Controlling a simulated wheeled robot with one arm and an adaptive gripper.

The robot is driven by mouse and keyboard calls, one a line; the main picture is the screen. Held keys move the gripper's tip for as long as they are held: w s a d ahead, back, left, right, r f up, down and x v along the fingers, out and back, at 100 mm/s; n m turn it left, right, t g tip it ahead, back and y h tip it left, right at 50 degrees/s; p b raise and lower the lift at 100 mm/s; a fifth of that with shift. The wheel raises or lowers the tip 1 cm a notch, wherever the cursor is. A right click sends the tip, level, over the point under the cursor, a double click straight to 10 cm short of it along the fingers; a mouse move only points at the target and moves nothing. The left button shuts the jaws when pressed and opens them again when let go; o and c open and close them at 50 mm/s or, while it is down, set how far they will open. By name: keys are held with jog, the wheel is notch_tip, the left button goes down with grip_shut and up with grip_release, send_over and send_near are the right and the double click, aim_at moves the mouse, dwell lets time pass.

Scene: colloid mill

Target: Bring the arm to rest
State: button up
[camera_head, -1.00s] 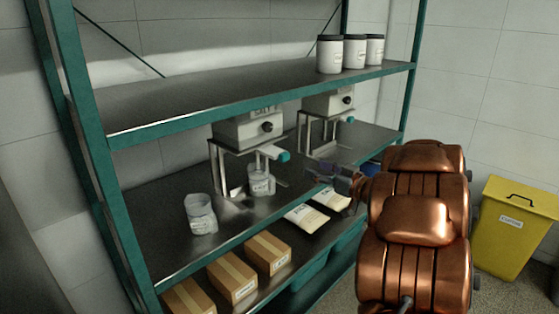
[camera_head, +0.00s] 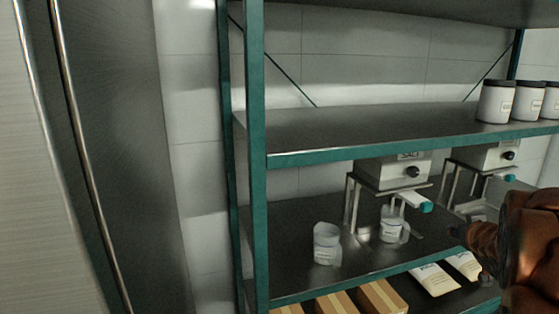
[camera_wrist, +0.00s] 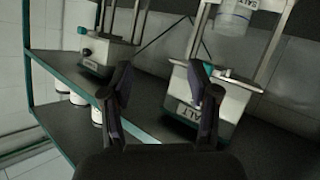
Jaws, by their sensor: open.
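My gripper (camera_wrist: 162,105) shows in the wrist view with its two dark fingers apart and nothing between them. Behind the fingers, that view shows the shelf rack sideways and upside down, with a dispenser marked SALT (camera_wrist: 210,105) beyond the right finger. In the head view my copper-coloured arm (camera_head: 530,235) is at the right edge, in front of the shelf rack. The gripper itself is hard to make out there, partly dark against the shelf.
The rack (camera_head: 300,157) has green edges. Its middle shelf carries two dispensers, the nearer one (camera_head: 392,170) with a clear jug (camera_head: 391,226) under it. Another jug (camera_head: 327,243) stands to the left. Below are cardboard boxes (camera_head: 382,296) and pouches (camera_head: 435,279). White jars (camera_head: 496,102) stand above.

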jog(key=s+a+f+g+y, duration=0.2)
jog(key=s+a+f+g, duration=0.1)
jog(key=s+a, duration=0.8)
jog(key=s+a+f+n+g+y, duration=0.1)
jog(key=s+a+f+g, duration=0.3)
jog(key=s+a, duration=0.6)
jog(key=s+a+f+g+y, duration=0.2)
jog(key=s+a+f+g, duration=0.2)
jog(key=s+a+g, duration=0.3)
jog(key=s+a, duration=0.4)
jog(key=s, duration=0.3)
jog(key=shift+s+a+f+n+y, duration=0.2)
jog(key=shift+s+a+n+y, duration=0.1)
jog(key=shift+s, duration=0.1)
